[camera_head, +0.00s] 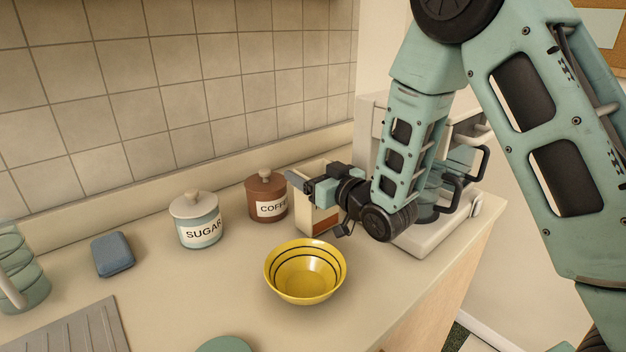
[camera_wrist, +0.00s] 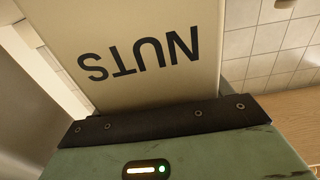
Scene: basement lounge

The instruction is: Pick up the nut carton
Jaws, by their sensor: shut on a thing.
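The nut carton (camera_head: 313,207) is a cream box with a reddish-brown band low down. It stands near the wall, between the brown coffee jar and the coffee machine. In the wrist view the carton (camera_wrist: 150,50) fills the upper middle, with "NUTS" upside down on its face. My gripper (camera_head: 318,190) is shut on the carton, reaching in from the right. The gripper and wrist hide part of the carton in the head view. I cannot tell whether its base touches the counter.
A yellow bowl (camera_head: 305,272) sits in front of the carton. The coffee jar (camera_head: 266,195) and sugar jar (camera_head: 196,219) stand to the left. A coffee machine (camera_head: 430,225) stands close on the right. A blue case (camera_head: 112,254) lies farther left, with clear counter around it.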

